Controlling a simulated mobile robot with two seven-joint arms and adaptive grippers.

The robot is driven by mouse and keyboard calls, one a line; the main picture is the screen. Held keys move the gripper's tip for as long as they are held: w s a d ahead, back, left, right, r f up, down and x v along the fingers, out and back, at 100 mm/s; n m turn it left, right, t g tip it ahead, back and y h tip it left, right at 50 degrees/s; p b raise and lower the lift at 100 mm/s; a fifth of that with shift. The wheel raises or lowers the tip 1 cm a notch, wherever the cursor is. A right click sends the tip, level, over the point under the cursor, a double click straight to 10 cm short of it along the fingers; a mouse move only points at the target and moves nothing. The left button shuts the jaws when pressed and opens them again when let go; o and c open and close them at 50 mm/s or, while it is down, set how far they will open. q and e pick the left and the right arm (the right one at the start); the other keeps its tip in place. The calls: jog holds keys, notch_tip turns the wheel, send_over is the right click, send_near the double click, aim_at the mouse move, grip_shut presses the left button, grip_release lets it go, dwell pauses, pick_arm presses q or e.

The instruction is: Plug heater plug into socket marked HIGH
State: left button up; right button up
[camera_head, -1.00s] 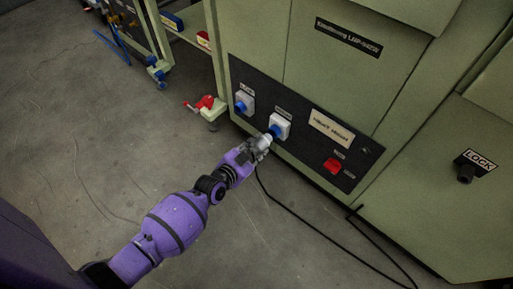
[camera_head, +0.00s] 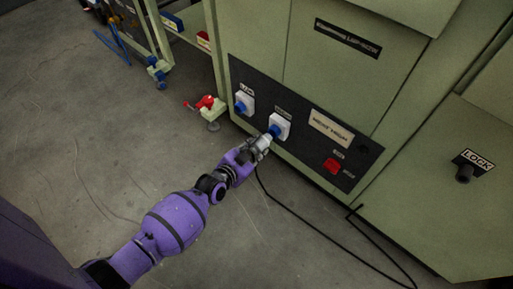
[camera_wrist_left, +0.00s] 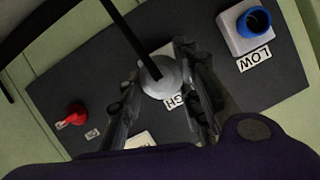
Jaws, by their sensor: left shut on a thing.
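My left gripper (camera_head: 259,147) is shut on the grey heater plug (camera_head: 264,141), right in front of the socket marked HIGH (camera_head: 281,124). The plug's front end meets the socket's blue opening. I cannot tell how deep it sits. In the left wrist view, the round back of the plug (camera_wrist_left: 161,77) shows between the two fingers (camera_wrist_left: 160,92), with its black cable running up. The plug hides the HIGH socket there, and its label (camera_wrist_left: 175,102) is partly covered. The socket marked LOW (camera_head: 243,104) is empty; its blue ring also shows in the left wrist view (camera_wrist_left: 257,21). My right gripper is out of view.
The sockets sit on a dark panel (camera_head: 306,154) of a green cabinet. A red switch (camera_head: 332,166) is right of the sockets. The black cable (camera_head: 305,222) lies along the floor. A red clamp-like part (camera_head: 208,102) stands left of the panel. Open floor lies left.

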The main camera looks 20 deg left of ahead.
aim_at(264, 142)
pick_arm(q)
jog(key=shift+r, duration=0.1)
dwell(0.5)
jog(key=shift+w+d, duration=0.2)
jog(key=shift+w, duration=0.3)
jog(key=shift+w+d, duration=0.2)
jog(key=shift+w, duration=0.3)
jog(key=shift+w+d, duration=0.25)
jog(key=shift+w, duration=0.5)
jog(key=o, duration=1.3)
jog(key=shift+s+a, duration=0.1)
jog(key=shift+s, duration=0.35)
jog(key=v, duration=1.1)
